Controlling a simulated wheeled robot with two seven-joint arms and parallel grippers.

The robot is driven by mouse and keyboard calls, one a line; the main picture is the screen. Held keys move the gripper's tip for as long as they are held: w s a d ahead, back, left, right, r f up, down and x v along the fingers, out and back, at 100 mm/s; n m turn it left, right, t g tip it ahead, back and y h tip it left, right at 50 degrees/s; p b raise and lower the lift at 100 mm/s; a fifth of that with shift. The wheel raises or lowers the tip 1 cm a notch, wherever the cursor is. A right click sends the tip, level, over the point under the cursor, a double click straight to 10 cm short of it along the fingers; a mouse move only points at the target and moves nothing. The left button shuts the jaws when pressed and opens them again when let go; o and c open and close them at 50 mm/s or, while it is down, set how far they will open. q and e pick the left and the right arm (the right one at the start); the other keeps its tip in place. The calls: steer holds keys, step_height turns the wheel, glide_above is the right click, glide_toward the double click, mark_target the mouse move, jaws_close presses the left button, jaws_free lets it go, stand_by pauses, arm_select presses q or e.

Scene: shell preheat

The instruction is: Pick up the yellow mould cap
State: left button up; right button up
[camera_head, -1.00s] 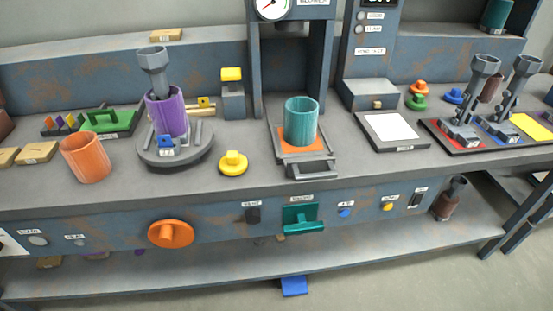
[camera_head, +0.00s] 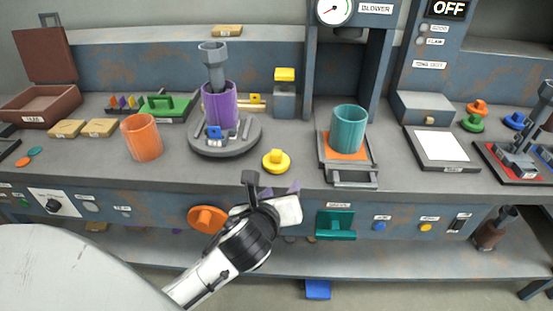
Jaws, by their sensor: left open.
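The yellow mould cap (camera_head: 276,162) is a round disc with a knob on top. It sits on the grey bench top near the front edge, left of the sliding tray with the teal cylinder. My left gripper (camera_head: 272,190) has come in from the lower left and is in front of the bench edge, just below the cap in the picture. Its fingers are open and apart from the cap, with nothing seen between them. My right gripper does not show.
The purple cylinder on a round turntable (camera_head: 225,141) and an orange cylinder (camera_head: 142,138) stand left of the cap. A teal cylinder (camera_head: 349,129) stands on the tray to the right. An orange knob (camera_head: 207,219) and a teal handle (camera_head: 335,224) stick out of the front panel.

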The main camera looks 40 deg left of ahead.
mark_target(276, 154)
arm_select(q)
steer(key=w+a+r+m, duration=0.1)
steer(key=w+a+r+m+y, duration=0.1)
steer(key=w+a, duration=0.1)
steer(key=w+a+r+m+y, duration=0.1)
steer(key=w, duration=0.1)
steer(key=shift+a+r+m+t+b, duration=0.3)
steer(key=shift+a+r, duration=0.05)
steer(key=shift+a, duration=0.05)
steer(key=x, duration=0.2)
steer(key=b+x, duration=0.1)
steer(key=x, duration=0.1)
steer(key=shift+a+f, duration=0.2)
steer(key=shift+a, duration=0.15)
steer(key=shift+w+a+f, duration=0.15)
steer(key=shift+w+a, duration=0.05)
steer(key=shift+w, duration=0.2)
jaws_close()
